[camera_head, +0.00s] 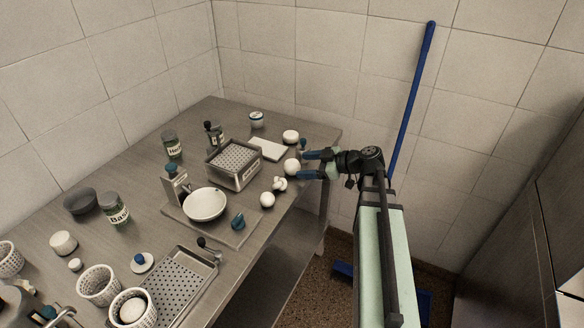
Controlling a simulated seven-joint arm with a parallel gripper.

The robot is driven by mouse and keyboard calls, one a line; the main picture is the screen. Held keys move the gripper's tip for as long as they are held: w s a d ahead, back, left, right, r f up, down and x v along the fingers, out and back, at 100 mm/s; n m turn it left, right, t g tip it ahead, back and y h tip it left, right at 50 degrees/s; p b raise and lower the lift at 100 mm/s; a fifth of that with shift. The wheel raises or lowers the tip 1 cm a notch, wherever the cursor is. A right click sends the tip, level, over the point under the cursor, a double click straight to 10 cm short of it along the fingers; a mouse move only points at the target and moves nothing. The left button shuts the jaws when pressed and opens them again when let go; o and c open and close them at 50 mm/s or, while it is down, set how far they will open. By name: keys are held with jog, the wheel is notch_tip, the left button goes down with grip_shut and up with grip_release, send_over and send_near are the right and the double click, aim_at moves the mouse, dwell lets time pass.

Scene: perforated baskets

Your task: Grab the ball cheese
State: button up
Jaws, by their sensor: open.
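My gripper (306,165) is open at the right edge of the table, its blue-tipped fingers pointing left. A white ball cheese (292,167) sits on the table just left of the fingertips, roughly in line with the gap between them. I cannot tell whether the fingers touch it. Similar pale pieces are close by: a flatter round one (291,136) behind, a knotted one (280,184) in front, and another small round one (267,199) nearer the camera.
A perforated metal basket (234,178), a white board (268,149) and a white bowl (204,204) stand left of the cheeses. Jars and white perforated baskets (98,284) fill the near left. A blue-handled pole (411,100) leans on the wall behind my arm.

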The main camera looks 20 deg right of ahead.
aim_at(297, 164)
jog(key=shift+x, duration=1.95)
jog(key=shift+s+a, duration=0.1)
jog(key=shift+c, duration=0.3)
jog(key=c, duration=0.8)
jog(key=shift+r, duration=0.15)
